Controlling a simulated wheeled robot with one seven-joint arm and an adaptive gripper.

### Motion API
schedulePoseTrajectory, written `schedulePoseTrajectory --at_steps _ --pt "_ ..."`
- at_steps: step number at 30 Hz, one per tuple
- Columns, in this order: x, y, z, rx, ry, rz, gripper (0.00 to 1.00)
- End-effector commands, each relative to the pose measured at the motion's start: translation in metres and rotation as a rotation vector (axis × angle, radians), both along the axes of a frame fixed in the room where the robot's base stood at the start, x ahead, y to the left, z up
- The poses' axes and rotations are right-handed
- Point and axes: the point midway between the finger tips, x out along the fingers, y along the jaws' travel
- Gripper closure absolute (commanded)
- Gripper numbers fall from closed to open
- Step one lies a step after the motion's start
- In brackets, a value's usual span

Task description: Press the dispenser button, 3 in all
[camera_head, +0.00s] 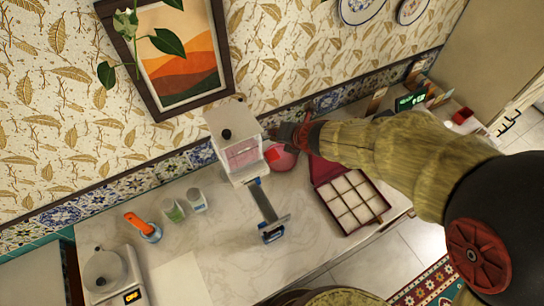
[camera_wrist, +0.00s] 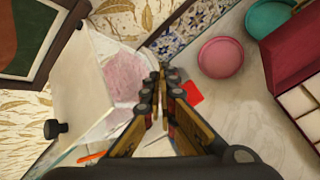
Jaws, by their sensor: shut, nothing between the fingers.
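The dispenser (camera_head: 232,135) is a white box with a black knob and a clear front showing pink contents. It stands at the back of the counter. In the wrist view its white side (camera_wrist: 85,85) and pink contents (camera_wrist: 125,75) fill the left. A red piece (camera_head: 271,154) shows at its right side, and a red patch (camera_wrist: 194,93) lies right of my fingers in the wrist view. I cannot tell if this is the button. My gripper (camera_head: 275,132) is shut and empty, close to the dispenser's right side; its fingertips (camera_wrist: 159,82) cover part of it. Contact is unclear.
A pink bowl (camera_head: 287,160) is beside the dispenser; a teal bowl (camera_wrist: 270,18) lies farther right. A red compartment box (camera_head: 347,197) is at right. A blue-handled tool (camera_head: 266,212), small jars (camera_head: 196,199) and a scale (camera_head: 128,282) stand on the counter.

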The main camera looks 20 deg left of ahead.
Motion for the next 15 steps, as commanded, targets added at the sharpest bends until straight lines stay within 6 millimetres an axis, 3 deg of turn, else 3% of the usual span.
schedulePoseTrajectory --at_steps 3,15 --pt "0.0 0.0 -0.02 0.0 0.0 0.0 1.0" --pt "0.0 0.0 -0.064 0.0 0.0 0.0 1.0"
